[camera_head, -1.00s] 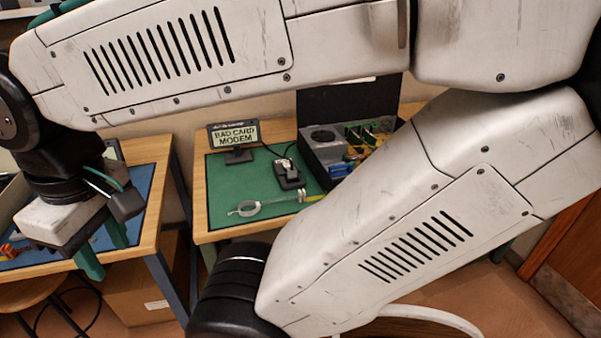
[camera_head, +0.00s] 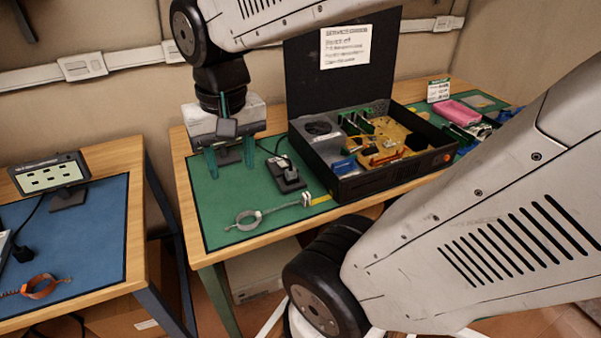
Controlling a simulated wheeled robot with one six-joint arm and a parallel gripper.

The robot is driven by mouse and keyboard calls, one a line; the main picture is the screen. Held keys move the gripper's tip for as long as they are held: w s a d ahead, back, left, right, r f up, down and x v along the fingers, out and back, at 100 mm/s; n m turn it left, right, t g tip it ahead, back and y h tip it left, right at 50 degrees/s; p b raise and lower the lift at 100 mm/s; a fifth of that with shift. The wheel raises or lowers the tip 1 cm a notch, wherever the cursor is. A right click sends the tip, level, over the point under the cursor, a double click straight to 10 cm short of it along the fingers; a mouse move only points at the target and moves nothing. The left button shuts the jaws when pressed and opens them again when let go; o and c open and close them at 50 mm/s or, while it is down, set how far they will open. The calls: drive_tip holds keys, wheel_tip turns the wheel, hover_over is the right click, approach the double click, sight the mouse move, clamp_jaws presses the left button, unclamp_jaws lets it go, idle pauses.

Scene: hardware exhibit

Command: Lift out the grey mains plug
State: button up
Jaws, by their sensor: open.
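A light grey plug (camera_head: 283,162) sits in a small black socket block (camera_head: 290,183) on the green mat (camera_head: 225,205). My gripper (camera_head: 231,164) is left of the plug, above the far left part of the mat. Its two teal fingers point down and stand apart, with nothing held between them. The fingers are clear of the plug. The gripper covers most of the small sign behind it, leaving part of its dark foot visible.
A black open case (camera_head: 370,182) with circuit boards stands close right of the plug, lid raised. A grey strap ring (camera_head: 247,218) lies in front. A blue-matted table (camera_head: 95,245) at left holds a display (camera_head: 48,176) and a black plug (camera_head: 22,253).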

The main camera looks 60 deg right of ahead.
drive_tip(key=w+d+f+m, duration=0.3)
drive_tip(key=w+d+m, duration=0.25)
drive_tip(key=d, duration=0.25)
drive_tip(key=m+g, duration=0.1)
drive_tip(key=m, duration=1.2)
hover_over(291, 170)
drive_tip(key=f, duration=1.1)
drive_tip(key=shift+w+a+f, duration=0.15)
drive_tip(key=shift+w+f, duration=0.05)
drive_tip(key=f, duration=0.6)
drive_tip(key=shift+s+d+f, duration=0.1)
drive_tip(key=shift+d+f, duration=0.1)
drive_tip(key=shift+f, duration=0.5)
drive_tip(key=c, duration=0.8)
